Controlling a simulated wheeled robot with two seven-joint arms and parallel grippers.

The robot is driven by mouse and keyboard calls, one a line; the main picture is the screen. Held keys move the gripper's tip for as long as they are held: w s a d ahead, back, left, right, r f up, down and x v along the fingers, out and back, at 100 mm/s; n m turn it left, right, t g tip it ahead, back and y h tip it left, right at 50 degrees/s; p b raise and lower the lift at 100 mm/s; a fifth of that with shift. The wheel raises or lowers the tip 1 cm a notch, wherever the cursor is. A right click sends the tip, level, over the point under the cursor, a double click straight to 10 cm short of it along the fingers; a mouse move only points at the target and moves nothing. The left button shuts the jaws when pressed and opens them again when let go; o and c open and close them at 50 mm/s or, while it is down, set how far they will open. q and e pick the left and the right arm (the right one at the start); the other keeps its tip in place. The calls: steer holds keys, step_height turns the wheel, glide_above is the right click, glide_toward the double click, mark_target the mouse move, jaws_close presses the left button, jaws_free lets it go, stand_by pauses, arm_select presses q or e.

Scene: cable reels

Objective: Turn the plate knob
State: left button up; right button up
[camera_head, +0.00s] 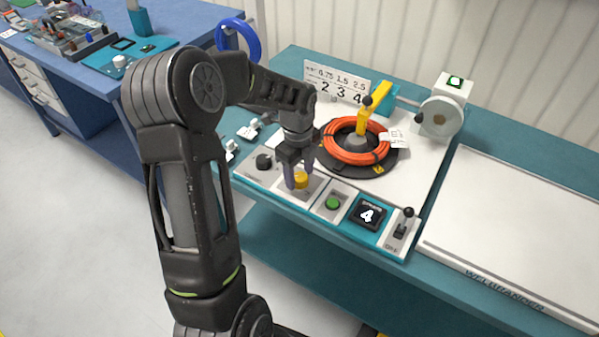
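A yellow knob (301,180) stands on a light square of the control panel's front strip. My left gripper (299,176) points down over it, its fingers apart on either side of the knob. The knob fills most of the gap; I cannot tell whether the fingers press on it. A black knob (264,161) is to the left of the gripper. An orange cable coil (356,151) lies on a dark round plate (385,168) behind the panel strip, with a yellow arm (363,117) standing at its middle. My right gripper is not in view.
Right of the yellow knob are a green button (333,203), a display reading 4 (367,214) and a black lever (405,221). A number sign (337,84) and a grey wheel device (441,117) stand behind. A white board (520,235) lies bare at right.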

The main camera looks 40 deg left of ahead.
mark_target(299, 177)
arm_select(q)
steer(key=shift+r, duration=0.1)
step_height(299, 177, up, 8)
steer(key=shift+s+f+b, duration=0.15)
steer(key=shift+f+b, duration=0.05)
steer(key=shift+b, duration=0.25)
stand_by(0.7)
